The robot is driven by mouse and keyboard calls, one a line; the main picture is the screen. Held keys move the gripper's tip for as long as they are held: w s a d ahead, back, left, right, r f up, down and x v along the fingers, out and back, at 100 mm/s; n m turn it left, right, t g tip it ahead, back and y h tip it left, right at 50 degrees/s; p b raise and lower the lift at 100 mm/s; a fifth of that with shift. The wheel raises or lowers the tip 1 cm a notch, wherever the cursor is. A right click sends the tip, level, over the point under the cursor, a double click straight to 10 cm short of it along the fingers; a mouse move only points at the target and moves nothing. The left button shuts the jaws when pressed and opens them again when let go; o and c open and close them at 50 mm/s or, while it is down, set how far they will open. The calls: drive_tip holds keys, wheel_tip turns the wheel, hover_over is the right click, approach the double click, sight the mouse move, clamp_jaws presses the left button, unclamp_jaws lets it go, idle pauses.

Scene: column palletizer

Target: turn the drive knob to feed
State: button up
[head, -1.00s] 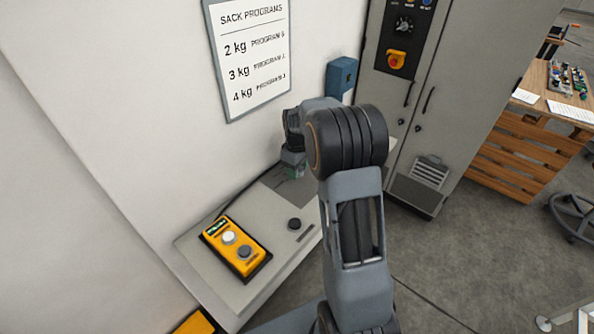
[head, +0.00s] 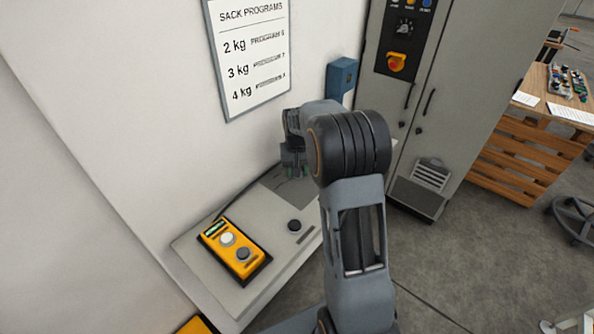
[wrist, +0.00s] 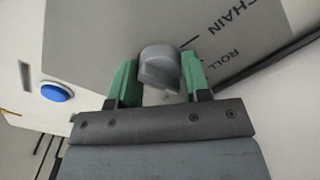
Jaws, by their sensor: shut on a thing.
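The drive knob (wrist: 160,66) is a grey knob with a rounded top, on a grey panel in the wrist view. The green fingers of my gripper (wrist: 157,82) are on either side of it, shut on it. The panel carries the printed words "CHAIN" and "ROLL" to the right of the knob; no "feed" label is readable. In the head view my gripper (head: 296,172) is low over the far end of the grey console (head: 200,265), and I cannot make out the knob there.
A blue button (wrist: 56,93) is on the panel at the left of the wrist view. A grey cabinet (head: 440,90) stands behind; the wall is at left.

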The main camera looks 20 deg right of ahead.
drive_tip(key=shift+m, duration=0.5)
drive_tip(key=o, duration=0.9)
drive_tip(key=shift+o, duration=0.2)
wheel_tip(320, 180, up, 14)
drive_tip(key=b, duration=0.1)
drive_tip(key=shift+f, duration=0.1)
idle(0.4)
